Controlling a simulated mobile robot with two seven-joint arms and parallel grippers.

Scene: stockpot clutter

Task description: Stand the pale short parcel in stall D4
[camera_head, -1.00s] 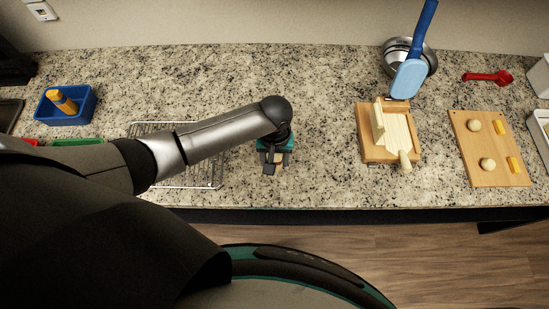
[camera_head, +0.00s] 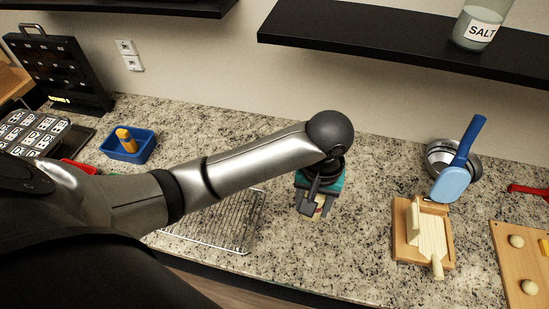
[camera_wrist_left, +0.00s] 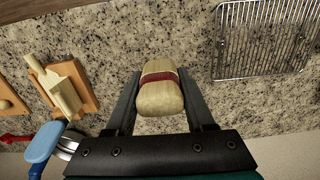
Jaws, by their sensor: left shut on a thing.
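The pale short parcel (camera_wrist_left: 160,96) is a tan, rounded block with a dark red band. My left gripper (camera_wrist_left: 161,97) is shut on it, with one finger on each side. In the head view the left gripper (camera_head: 314,207) hangs over the counter to the right of a wire rack, and mostly hides the parcel. A dark tray with several pale marked cells (camera_head: 35,133) lies at the far left, partly cut off by my arm; its marks are too small to read, so I cannot pick out stall D4. My right gripper is not in view.
The wire rack (camera_head: 215,222) lies left of the gripper. A blue bin (camera_head: 129,147) and a black upright panel (camera_head: 65,70) stand further left. A wooden board with a scraper (camera_head: 424,235) and a steel bowl (camera_head: 452,160) are right. Dark shelves (camera_head: 400,40) overhang the back.

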